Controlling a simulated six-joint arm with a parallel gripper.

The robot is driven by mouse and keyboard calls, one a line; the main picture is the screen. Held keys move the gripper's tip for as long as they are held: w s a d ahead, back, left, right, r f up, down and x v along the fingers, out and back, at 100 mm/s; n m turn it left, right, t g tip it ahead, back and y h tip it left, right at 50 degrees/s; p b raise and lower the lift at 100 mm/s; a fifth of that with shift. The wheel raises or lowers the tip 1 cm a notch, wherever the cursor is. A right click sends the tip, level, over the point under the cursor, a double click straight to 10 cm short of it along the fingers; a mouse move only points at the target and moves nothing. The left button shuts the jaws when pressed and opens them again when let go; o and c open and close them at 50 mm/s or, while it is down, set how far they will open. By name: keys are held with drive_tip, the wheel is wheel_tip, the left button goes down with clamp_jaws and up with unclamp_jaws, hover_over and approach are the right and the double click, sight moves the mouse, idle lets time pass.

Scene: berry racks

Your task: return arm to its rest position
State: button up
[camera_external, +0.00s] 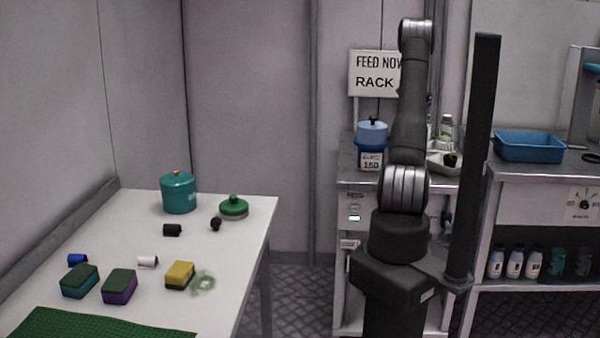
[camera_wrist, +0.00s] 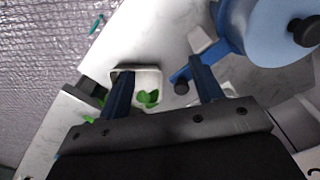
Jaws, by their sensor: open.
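My gripper (camera_wrist: 164,88) shows in the wrist view with its two dark blue fingers spread apart and nothing held between them. Below and beyond the fingers is a white dish (camera_wrist: 150,78) with green leafy bits in it. In the external view my arm stands upright in front of the metal counter (camera_external: 345,172), and my gripper is hidden behind the arm. A blue pot (camera_external: 372,132) with a dark knob stands on that counter, left of the arm. It also shows large at the upper right of the wrist view (camera_wrist: 262,35).
A white table (camera_external: 245,215) at left holds a teal pot (camera_external: 178,193), a green lid (camera_external: 233,207), several sponges and small cylinders. A dark post (camera_external: 478,150) stands close to my arm's right. A blue bin (camera_external: 530,146) sits on the right counter. Bottles (camera_external: 514,264) stand below.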

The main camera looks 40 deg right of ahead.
drive_tip(key=w+a+n, duration=0.3)
drive_tip(key=w+a, duration=0.7)
drive_tip(key=a, duration=0.2)
drive_tip(key=shift+w+a, duration=0.15)
